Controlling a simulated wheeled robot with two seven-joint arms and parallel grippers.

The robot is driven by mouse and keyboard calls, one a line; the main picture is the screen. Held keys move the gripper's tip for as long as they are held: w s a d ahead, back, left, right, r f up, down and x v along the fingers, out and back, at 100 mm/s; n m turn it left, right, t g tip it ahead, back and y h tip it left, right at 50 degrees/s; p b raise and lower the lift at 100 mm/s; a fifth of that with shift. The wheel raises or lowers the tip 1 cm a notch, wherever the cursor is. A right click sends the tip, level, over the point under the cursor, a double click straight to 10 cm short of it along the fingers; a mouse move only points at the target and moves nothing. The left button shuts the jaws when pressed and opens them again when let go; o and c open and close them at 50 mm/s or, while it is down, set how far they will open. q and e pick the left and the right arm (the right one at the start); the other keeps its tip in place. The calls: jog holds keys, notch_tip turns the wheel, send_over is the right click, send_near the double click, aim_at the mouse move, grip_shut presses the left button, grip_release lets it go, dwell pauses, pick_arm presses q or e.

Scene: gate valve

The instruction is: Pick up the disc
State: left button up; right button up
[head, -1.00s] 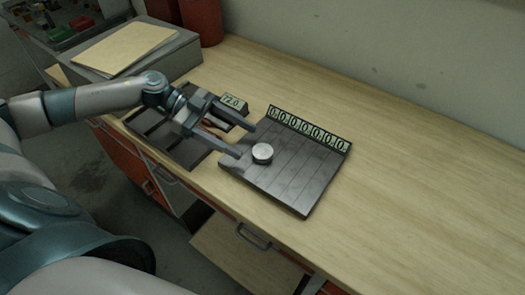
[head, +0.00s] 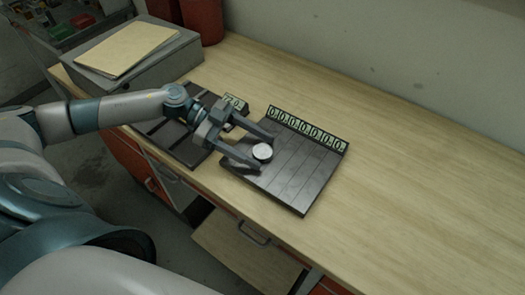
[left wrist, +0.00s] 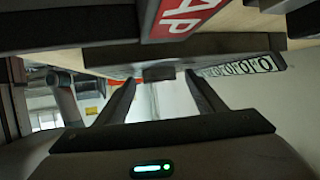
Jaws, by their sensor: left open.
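A small silver-white disc (head: 262,152) sits on the left part of a dark grooved board (head: 298,182) on the wooden bench. My left gripper (head: 265,153) is open, with its two fingers low over the board, one on each side of the disc. I cannot tell whether either finger touches it. In the left wrist view a dark grey block-like shape, likely the disc's edge (left wrist: 158,74), shows between the fingertips (left wrist: 160,78). My right gripper is not in view.
A row of number plates (head: 308,128) runs along the board's back edge. A small display box (head: 236,102) and a dark divided tray (head: 165,133) lie to the left. A grey case (head: 165,55) with a folder stands further back. The bench's right side is clear.

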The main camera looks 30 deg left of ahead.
aim_at(259, 150)
pick_arm(q)
jog(key=c, duration=1.4)
jog(key=shift+r, duration=0.15)
jog(key=shift+r+b, duration=0.3)
jog(key=shift+r, duration=0.2)
jog(key=r, duration=0.1)
jog(key=d+r+b, duration=0.1)
jog(key=r, duration=0.1)
jog(key=shift+r, duration=0.2)
jog(key=shift+s+d+r+b, duration=0.1)
jog(key=shift+d+r+b, duration=0.15)
jog(key=shift+d+r, duration=1.2)
jog(key=shift+d+r+b, duration=0.25)
jog(key=shift+d+r, duration=0.45)
jog(key=shift+d, duration=1.4)
jog(key=shift+s+d+r+b, duration=0.1)
jog(key=shift+d+r+b, duration=0.15)
jog(key=shift+d+r, duration=1.2)
